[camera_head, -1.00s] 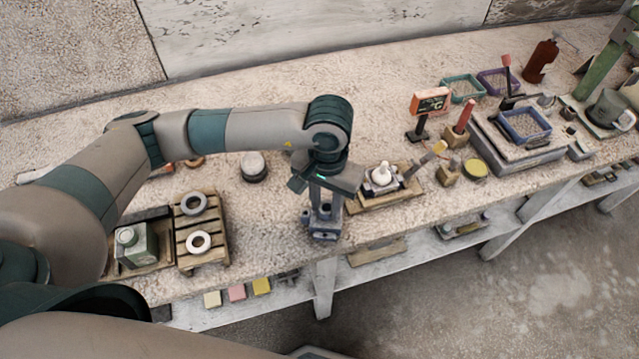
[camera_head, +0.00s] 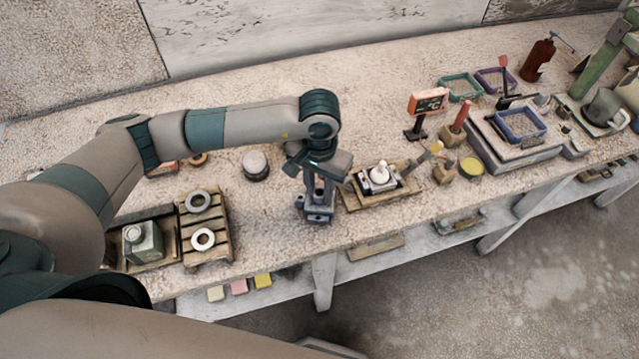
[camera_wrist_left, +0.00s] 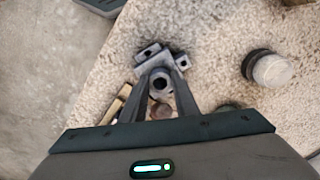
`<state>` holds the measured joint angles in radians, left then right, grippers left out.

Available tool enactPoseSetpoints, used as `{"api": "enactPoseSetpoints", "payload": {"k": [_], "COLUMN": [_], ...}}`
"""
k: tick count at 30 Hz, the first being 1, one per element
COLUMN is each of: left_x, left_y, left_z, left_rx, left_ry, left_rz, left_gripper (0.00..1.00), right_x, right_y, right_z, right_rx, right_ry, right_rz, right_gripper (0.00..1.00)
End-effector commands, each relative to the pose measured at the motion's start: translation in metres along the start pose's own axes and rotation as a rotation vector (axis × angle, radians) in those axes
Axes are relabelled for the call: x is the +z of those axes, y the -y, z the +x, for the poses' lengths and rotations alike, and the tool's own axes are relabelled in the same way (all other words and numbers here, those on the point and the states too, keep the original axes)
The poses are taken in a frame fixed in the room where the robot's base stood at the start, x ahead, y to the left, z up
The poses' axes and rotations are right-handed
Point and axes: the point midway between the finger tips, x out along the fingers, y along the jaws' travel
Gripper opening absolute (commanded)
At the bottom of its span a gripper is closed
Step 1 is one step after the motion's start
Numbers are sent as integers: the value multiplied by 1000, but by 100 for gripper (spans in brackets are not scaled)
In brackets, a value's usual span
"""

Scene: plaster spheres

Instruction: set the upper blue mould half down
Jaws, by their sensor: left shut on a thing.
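The upper blue mould half (camera_head: 319,215) is a small blue-grey block with lugs, low near the bench's front edge. My left gripper (camera_head: 320,196) points down and is shut on it. In the left wrist view the mould half (camera_wrist_left: 160,78) sits between the fingertips, with a round hole facing the camera. I cannot tell whether it touches the bench. Just right of it, a white plaster sphere (camera_head: 382,170) sits in a grey-blue base on a wooden board (camera_head: 405,191). My right gripper is not in view.
A slatted wooden pallet (camera_head: 204,223) with two pale rings and a green canister (camera_head: 142,241) stand to the left. A dark round pot with a pale top (camera_head: 255,165) stands behind left.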

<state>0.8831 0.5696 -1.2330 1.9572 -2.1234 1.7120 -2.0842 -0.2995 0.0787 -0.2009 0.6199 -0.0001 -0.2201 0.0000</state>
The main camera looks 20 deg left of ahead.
Motion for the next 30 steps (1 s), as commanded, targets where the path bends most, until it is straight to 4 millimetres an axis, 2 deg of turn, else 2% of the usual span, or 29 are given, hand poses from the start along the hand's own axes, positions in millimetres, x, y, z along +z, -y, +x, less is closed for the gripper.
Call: {"api": "enactPoseSetpoints", "payload": {"k": [14,15,17,30], "left_x": [0,0,0,0], "left_y": [-1,-1,-1,-1], "left_z": [5,4,4,1], "left_rx": [1,1,1,1], "left_ry": [-1,-1,-1,-1], "left_rz": [1,1,1,0], "left_gripper": [0,35,46,46], "right_x": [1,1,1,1], "right_y": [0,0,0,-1], "right_z": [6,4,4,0], "right_rx": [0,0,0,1], "right_ry": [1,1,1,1], "right_rz": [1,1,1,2], "right_gripper": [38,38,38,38]}}
